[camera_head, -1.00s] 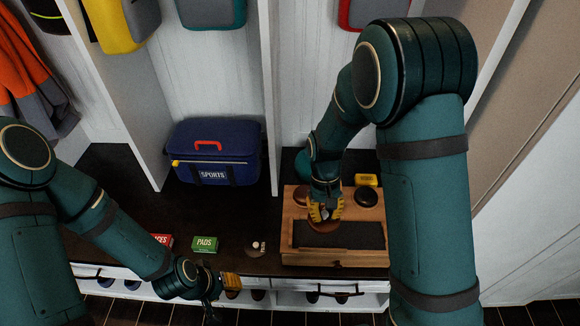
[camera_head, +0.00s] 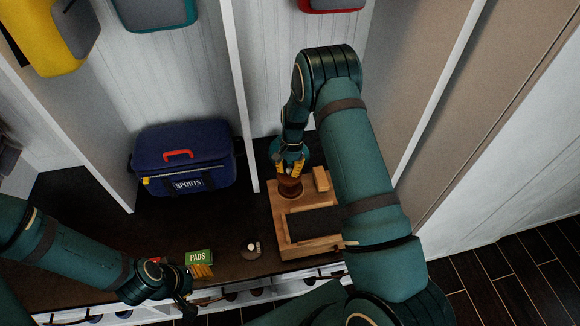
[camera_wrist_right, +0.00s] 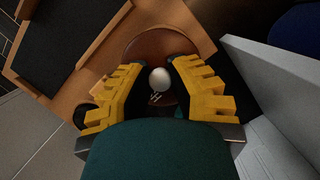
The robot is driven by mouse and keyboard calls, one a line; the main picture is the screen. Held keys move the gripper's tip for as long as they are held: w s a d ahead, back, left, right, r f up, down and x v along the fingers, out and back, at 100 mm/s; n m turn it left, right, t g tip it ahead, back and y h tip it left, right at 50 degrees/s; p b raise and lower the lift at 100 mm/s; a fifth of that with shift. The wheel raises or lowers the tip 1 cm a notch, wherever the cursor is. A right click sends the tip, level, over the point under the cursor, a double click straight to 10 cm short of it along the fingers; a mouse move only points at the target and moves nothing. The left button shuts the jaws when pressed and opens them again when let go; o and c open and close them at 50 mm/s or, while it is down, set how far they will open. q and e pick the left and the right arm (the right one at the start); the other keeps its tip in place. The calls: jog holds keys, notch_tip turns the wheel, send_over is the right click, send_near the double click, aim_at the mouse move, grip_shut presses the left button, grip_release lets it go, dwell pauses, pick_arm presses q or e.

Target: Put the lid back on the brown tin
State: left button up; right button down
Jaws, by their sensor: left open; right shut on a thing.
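My right gripper (camera_head: 290,168) is over the back left part of the wooden shoe-care box. Its yellow fingers are shut on the brown lid (camera_head: 290,187). In the right wrist view the gripper (camera_wrist_right: 159,72) closes around a white knob (camera_wrist_right: 158,79), with a brown round surface (camera_wrist_right: 160,42) beyond it. The brown tin is hidden under the lid and fingers; I cannot tell whether lid and tin touch. My left gripper (camera_head: 202,271) is open and empty, low at the bench front by the green PADS box (camera_head: 198,257).
The wooden box (camera_head: 310,249) has a dark pad (camera_head: 315,222) and a light block (camera_head: 321,179). A small round item with a white top (camera_head: 252,248) sits left of it. A blue sports bag (camera_head: 183,160) and white divider (camera_head: 240,100) stand behind. Bare bench lies between.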

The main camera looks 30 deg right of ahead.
aim_at(290, 187)
jog(key=shift+w+d+f+m, duration=0.3)
jog(key=shift+d+f, duration=0.1)
jog(key=shift+f, duration=0.1)
pick_arm(q)
jog(key=shift+w+a+f+b, duration=0.1)
jog(key=shift+w+f+b, duration=0.1)
jog(key=shift+f+b, duration=0.85)
jog(key=shift+w+f+b, duration=0.2)
jog(key=shift+f+b, duration=0.75)
jog(key=shift+b, duration=0.05)
pick_arm(e)
jog(key=shift+f, duration=3.15)
pick_arm(q)
jog(key=shift+f+b, duration=0.55)
pick_arm(e)
jog(key=shift+f, duration=0.2)
jog(key=shift+c, duration=1.7)
grip_release()
pick_arm(q)
jog(key=shift+r, duration=0.1)
pick_arm(e)
jog(key=shift+r, duration=0.1)
pick_arm(q)
jog(key=shift+r+p, duration=2.1)
jog(key=shift+p, duration=0.1)
pick_arm(e)
jog(key=shift+r, duration=3.45)
